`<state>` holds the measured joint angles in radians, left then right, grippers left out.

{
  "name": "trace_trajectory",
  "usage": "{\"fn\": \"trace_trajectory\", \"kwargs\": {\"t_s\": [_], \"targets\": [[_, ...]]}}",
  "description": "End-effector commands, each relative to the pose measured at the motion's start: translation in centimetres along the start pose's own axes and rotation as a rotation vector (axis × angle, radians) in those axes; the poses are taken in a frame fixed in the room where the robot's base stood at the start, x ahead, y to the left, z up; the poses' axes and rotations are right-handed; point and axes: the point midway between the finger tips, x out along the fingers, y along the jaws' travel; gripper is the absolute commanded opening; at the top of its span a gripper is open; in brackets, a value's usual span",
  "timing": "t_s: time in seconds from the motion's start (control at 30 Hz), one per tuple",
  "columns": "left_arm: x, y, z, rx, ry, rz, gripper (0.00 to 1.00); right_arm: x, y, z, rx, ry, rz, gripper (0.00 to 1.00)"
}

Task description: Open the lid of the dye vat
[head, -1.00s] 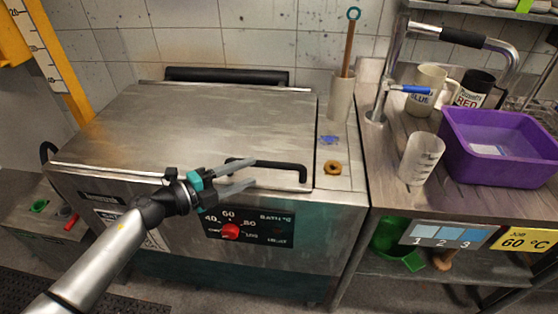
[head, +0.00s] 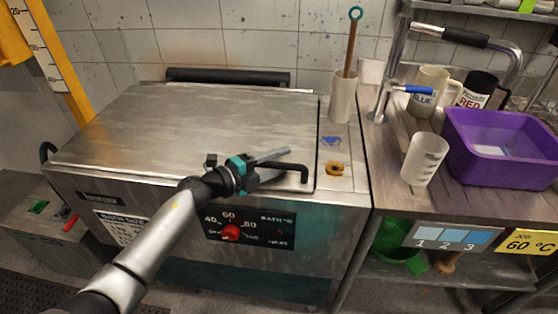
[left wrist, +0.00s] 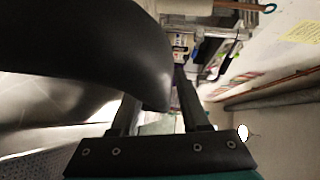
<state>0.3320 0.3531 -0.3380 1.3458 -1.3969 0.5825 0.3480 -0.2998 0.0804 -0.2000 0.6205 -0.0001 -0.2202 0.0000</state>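The dye vat is a steel box with a flat steel lid (head: 200,125) lying shut on top. A black bar handle (head: 304,174) runs along the lid's front edge; its left part is hidden behind my gripper. My left gripper (head: 285,164) is at the handle, its two fingers apart, one showing above the bar. In the left wrist view the handle (left wrist: 100,50) looms large and dark, covering part of one finger; the gap between the fingers (left wrist: 160,105) shows. I cannot tell whether they touch the bar. My right gripper is not in view.
The vat's front has a red knob (head: 230,233) below the gripper. A brass-coloured ring (head: 335,169) and a holder (head: 342,97) with a stick stand right of the lid. The right bench carries a purple tub (head: 500,148), a clear beaker (head: 424,160) and mugs.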

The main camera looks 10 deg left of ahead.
Motion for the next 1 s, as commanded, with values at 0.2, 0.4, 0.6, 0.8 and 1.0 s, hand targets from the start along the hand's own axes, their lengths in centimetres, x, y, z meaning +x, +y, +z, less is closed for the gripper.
{"fn": "trace_trajectory", "kwargs": {"t_s": [0.2,0.4,0.6,0.8,1.0], "targets": [[-0.03,0.02,0.01,0.0,0.0,0.0,0.19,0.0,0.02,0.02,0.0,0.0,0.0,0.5],[-0.04,0.03,0.01,0.0,0.0,0.0,0.0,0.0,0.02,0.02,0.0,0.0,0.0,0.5],[-0.05,0.03,0.02,0.0,0.0,0.0,0.0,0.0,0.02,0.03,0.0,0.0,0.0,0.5],[-0.05,0.04,0.02,0.0,0.0,0.001,0.0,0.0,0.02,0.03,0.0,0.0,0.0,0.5],[-0.06,0.05,0.02,0.0,0.0,0.001,0.0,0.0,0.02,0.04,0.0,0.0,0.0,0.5]]}}
